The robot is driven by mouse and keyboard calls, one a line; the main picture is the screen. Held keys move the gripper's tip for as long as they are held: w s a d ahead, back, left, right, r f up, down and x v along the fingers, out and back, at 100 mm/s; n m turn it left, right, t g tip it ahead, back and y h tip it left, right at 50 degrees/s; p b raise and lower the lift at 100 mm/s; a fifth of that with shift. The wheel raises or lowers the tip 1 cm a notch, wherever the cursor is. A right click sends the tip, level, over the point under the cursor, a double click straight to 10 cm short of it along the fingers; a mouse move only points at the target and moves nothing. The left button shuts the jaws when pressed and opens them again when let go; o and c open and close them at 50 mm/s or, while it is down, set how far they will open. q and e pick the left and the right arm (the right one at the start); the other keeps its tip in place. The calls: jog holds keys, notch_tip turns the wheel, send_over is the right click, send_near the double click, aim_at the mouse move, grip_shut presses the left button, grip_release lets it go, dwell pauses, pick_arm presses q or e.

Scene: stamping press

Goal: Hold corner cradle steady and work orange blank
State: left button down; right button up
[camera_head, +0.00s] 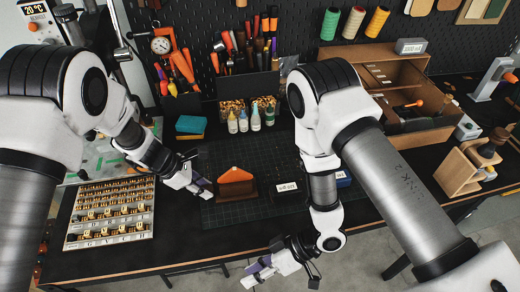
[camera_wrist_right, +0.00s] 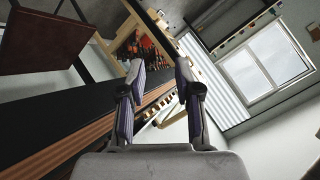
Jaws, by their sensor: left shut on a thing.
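The orange blank (camera_head: 236,175) is a small triangular piece resting in the brown corner cradle (camera_head: 235,192) on the dark cutting mat. My left gripper (camera_head: 206,187) is at the cradle's left side, shut on its edge; its fingertips are small in the head view and the exact contact is hard to see. My right gripper (camera_head: 257,272) is low at the front, beyond the table's front edge and well away from the cradle. In the right wrist view its fingers (camera_wrist_right: 160,75) stand apart with nothing between them. The blank and cradle are not identifiable in the right wrist view.
A dark labelled block (camera_head: 289,190) lies right of the cradle. A tray of letter stamps (camera_head: 110,213) is at the left. Small bottles (camera_head: 244,121) and a blue-orange stack (camera_head: 190,126) stand behind. A wooden organizer (camera_head: 395,95) is at back right. The front mat is clear.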

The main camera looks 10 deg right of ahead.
aim_at(237, 169)
pick_arm(q)
jog(key=shift+s+f, duration=0.15)
jog(key=shift+f, duration=0.05)
pick_arm(e)
jog(key=w+r+n, duration=0.2)
jog(key=w, duration=0.1)
jog(key=w+r+n+g, duration=0.1)
jog(key=w+r+n, duration=0.1)
jog(key=w+r, duration=0.1)
jog(key=w+d+r+n, duration=0.1)
jog(key=w+r+n, duration=0.1)
jog(key=w, duration=0.3)
jog(key=shift+d+r, duration=0.1)
jog(key=shift+r, duration=0.65)
jog(key=w+d+r+n+t+h, duration=0.1)
jog(key=w+d+r, duration=0.25)
jog(key=w, duration=0.25)
jog(key=w+d+r+t+h, duration=0.1)
jog(key=w+d+r+t, duration=0.1)
jog(key=w+r, duration=0.35)
pick_arm(q)
jog(key=shift+s+f, duration=0.1)
pick_arm(e)
jog(key=x, duration=0.8)
jog(key=shift+w, duration=0.15)
jog(key=shift+a, duration=0.1)
jog(key=shift+c, duration=1.4)
grip_shut()
jog(key=shift+r, duration=0.6)
